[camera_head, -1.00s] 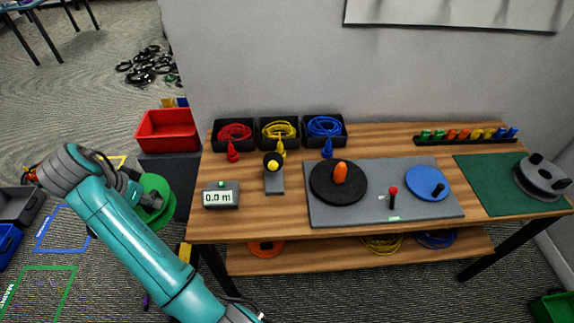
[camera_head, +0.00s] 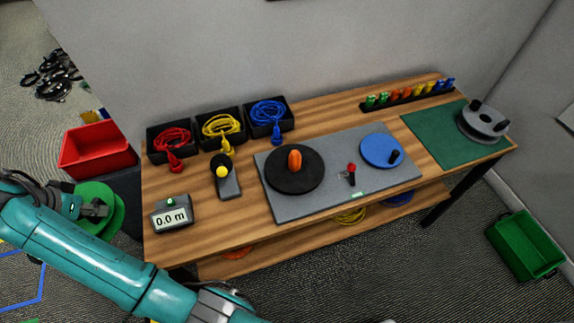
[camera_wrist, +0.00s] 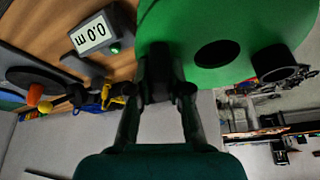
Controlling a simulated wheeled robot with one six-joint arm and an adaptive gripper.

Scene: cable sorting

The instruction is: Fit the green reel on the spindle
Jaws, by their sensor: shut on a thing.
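My gripper (camera_head: 95,209) is shut on the green reel (camera_head: 92,190) at the far left of the head view, left of the table's left end. The reel also fills the top of the wrist view (camera_wrist: 195,25), its flat face with a dark central hole showing; my fingers pinch its edge. The likely spindle is the upright orange peg (camera_head: 294,161) on a round black plate (camera_head: 285,180), on the grey board. The peg is bare and well apart from the reel.
On the wooden table (camera_head: 210,235) stand a meter reading 0.0 m (camera_head: 171,216), cable boxes (camera_head: 220,125) and a blue crank disc (camera_head: 377,149). A grey reel (camera_head: 482,121) lies on the green mat (camera_head: 430,130). A red bin (camera_head: 95,147) is left; a green bin (camera_head: 525,245) stands right.

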